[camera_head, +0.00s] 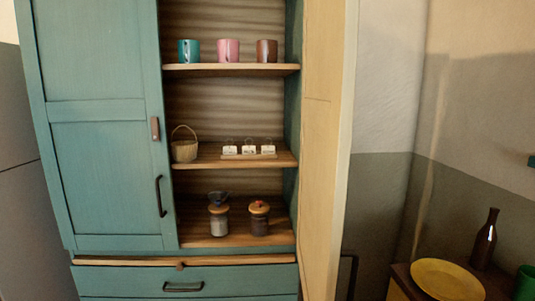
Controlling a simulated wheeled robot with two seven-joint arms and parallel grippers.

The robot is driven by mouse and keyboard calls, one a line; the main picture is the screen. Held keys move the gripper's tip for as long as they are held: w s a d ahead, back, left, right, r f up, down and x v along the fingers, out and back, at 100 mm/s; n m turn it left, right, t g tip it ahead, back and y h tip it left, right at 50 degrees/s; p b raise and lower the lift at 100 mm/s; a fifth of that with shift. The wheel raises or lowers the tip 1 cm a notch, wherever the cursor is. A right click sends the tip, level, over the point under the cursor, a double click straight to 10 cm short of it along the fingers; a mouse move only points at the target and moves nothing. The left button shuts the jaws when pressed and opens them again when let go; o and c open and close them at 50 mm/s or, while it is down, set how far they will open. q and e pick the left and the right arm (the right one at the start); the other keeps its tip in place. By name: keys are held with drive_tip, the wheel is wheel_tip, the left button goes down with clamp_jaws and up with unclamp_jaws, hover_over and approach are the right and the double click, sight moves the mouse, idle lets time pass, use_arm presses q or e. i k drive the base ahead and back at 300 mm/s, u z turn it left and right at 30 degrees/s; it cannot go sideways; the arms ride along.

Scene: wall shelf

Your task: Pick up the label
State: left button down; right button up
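Several small white cards, which look like labels, stand in a row on the middle shelf; I see a left one (230,149), a middle one (249,149) and a right one (268,149). They stand on a thin light wooden board (248,156). Any writing on them is too small to read. Neither my left nor my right gripper is in view, and nothing touches the labels.
A small wicker basket (184,151) stands left of the labels. Teal, pink and brown mugs stand above; two lidded jars (219,222) (259,220) stand below. The left cabinet door (105,180) is closed; the right one (320,150) is open. A yellow plate (446,280) and dark bottle (485,240) are at right.

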sight(249, 149)
drive_tip(key=u, duration=1.1)
drive_tip(key=i, duration=1.15)
drive_tip(key=z, duration=0.55)
